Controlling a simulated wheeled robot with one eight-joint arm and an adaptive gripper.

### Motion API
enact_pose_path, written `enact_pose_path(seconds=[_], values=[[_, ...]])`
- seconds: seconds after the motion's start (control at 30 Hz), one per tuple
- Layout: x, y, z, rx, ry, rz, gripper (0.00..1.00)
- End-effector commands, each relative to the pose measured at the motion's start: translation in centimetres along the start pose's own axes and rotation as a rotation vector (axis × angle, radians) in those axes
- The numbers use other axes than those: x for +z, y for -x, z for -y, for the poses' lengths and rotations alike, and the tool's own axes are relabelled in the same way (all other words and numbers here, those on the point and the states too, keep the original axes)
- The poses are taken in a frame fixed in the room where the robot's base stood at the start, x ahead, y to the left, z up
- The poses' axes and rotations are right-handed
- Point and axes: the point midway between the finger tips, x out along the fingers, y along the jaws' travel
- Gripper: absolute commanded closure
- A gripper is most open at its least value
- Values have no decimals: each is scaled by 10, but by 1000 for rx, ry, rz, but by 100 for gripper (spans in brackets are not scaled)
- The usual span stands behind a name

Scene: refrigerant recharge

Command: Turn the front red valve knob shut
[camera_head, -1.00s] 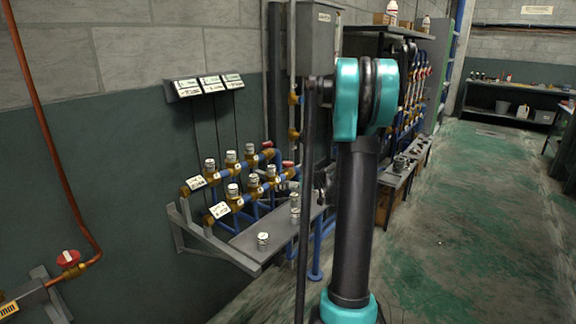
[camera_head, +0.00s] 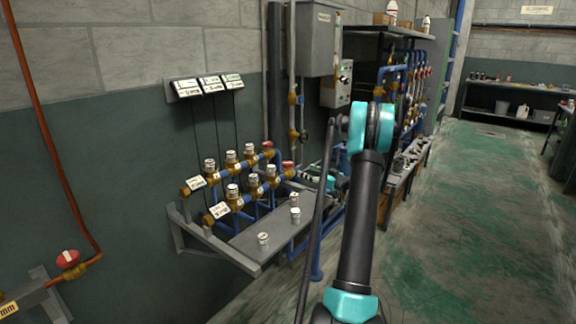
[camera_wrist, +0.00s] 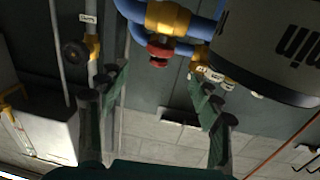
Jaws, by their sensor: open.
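Two red valve knobs show at the right ends of the blue pipe rows in the head view: the front red valve knob (camera_head: 288,166) and the rear one (camera_head: 268,145). In the wrist view one red knob (camera_wrist: 159,52) sits below a brass fitting on a blue pipe; I cannot tell for certain which one it is. My gripper (camera_wrist: 158,76) is open there, its two dark green fingers apart to the left and right of that knob in the picture, with nothing between them. In the head view a teal part of my arm's end shows just right of the front knob; the fingers are not clear.
A grey shelf (camera_head: 248,240) under the pipes holds small capped pieces (camera_head: 263,239). Another red knob (camera_head: 68,258) is on the copper pipe at left. A large labelled cylinder (camera_wrist: 265,50) looms close at right in the wrist view. Floor at right is clear.

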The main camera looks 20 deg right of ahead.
Motion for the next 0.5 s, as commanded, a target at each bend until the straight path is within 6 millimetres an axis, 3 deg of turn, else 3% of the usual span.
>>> enact_pose_path(seconds=[0.3, 0.5], values=[[0, -66, 2, -3, -1, 1, 35], [0, -99, 1, -2, -1, 1, 35]])
